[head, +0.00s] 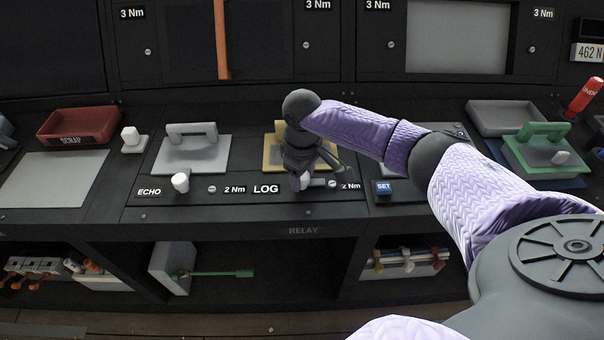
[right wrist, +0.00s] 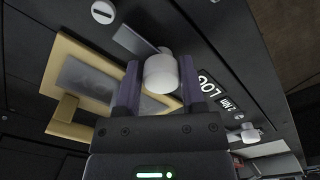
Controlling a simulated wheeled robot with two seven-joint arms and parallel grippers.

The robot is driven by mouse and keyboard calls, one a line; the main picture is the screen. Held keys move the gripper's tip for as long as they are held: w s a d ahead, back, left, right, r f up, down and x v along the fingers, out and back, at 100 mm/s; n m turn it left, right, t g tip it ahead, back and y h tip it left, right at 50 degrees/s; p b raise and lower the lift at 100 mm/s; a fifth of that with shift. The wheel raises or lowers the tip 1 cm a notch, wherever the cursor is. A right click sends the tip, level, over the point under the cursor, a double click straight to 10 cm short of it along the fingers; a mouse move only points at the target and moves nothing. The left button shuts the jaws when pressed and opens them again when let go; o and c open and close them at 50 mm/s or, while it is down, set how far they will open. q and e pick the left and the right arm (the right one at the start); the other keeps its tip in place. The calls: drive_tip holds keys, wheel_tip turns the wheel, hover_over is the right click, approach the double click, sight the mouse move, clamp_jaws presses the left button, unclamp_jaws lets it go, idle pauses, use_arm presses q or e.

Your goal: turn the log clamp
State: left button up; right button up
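The log clamp is a white knob (right wrist: 161,74) beside the LOG label (right wrist: 206,84) in the right wrist view. In the head view the knob (head: 306,181) is partly hidden by my right gripper (head: 300,183), at the right of the LOG label (head: 265,188). My right gripper (right wrist: 160,82) has one finger on each side of the knob, with hardly any gap, and looks shut on it. It points down at the panel. A tan plate with a tan handle (head: 272,155) lies behind, partly covered by the gripper. My left gripper is out of view.
The ECHO knob (head: 181,182) and a grey handled plate (head: 190,155) are to the left. A red scrap tray (head: 78,125) is further left. A blue SET button (head: 384,188) and a green handled block (head: 540,150) are to the right. Open shelves lie below the panel.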

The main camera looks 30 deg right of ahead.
clamp_jaws()
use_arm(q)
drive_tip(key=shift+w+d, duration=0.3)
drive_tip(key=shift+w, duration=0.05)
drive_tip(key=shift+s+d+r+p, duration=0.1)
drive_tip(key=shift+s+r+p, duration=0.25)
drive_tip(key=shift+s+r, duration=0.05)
use_arm(e)
drive_tip(key=shift+a+n, duration=0.1)
drive_tip(key=shift+n, duration=0.3)
